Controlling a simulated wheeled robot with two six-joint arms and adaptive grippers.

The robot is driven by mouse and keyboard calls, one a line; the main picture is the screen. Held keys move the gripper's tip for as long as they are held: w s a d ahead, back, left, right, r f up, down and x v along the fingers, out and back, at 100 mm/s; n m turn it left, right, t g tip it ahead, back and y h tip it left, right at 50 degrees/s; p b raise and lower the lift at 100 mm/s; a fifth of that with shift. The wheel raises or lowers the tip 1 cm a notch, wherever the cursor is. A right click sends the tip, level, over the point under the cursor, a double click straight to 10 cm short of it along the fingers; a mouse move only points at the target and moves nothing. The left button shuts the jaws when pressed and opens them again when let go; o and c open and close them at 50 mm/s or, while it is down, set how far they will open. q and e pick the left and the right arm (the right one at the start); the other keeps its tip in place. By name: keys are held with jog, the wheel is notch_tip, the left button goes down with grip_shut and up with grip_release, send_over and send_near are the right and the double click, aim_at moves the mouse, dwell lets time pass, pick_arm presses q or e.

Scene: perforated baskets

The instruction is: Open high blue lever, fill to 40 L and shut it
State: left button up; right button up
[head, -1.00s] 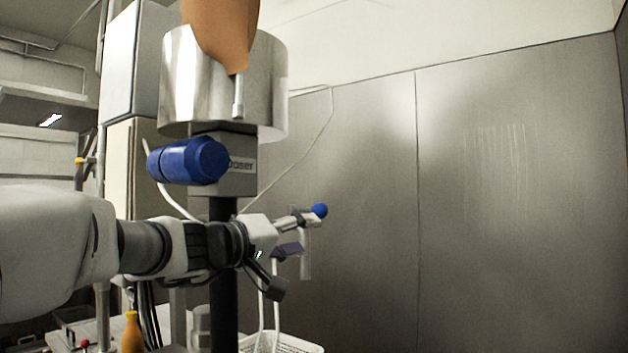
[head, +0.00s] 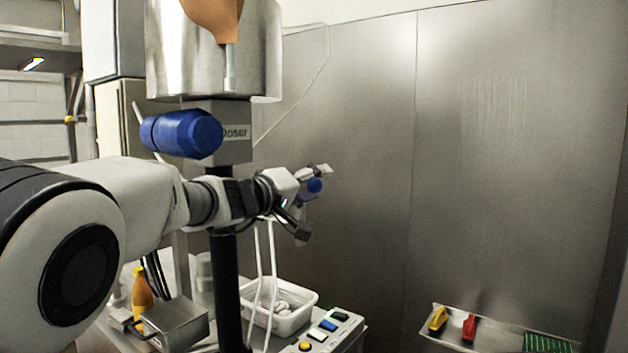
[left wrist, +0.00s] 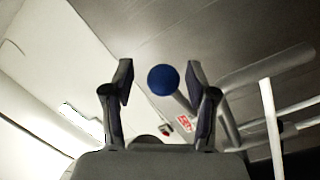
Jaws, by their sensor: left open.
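The blue ball of the lever (head: 315,185) shows at the end of my left arm in the head view, and in the left wrist view the blue ball (left wrist: 163,80) sits between the two fingers, with a grey rod running down from it. My left gripper (head: 317,179) is open, its fingers on either side of the ball as seen from the wrist; I cannot tell whether they touch it. The lever's base is mostly hidden behind the gripper. No readout in litres is legible. My right gripper is not in view.
The doser's steel hopper (head: 215,60) and blue motor (head: 182,134) stand above my left arm. Below are a white perforated basket (head: 300,318) with pale items, a button panel (head: 318,335) and an orange bottle (head: 142,290). A tray (head: 455,342) sits lower right.

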pick_arm(q)
jog(key=shift+w+d+f, duration=0.1)
jog(key=shift+w+f, duration=0.05)
jog(key=shift+w, duration=0.05)
grip_shut()
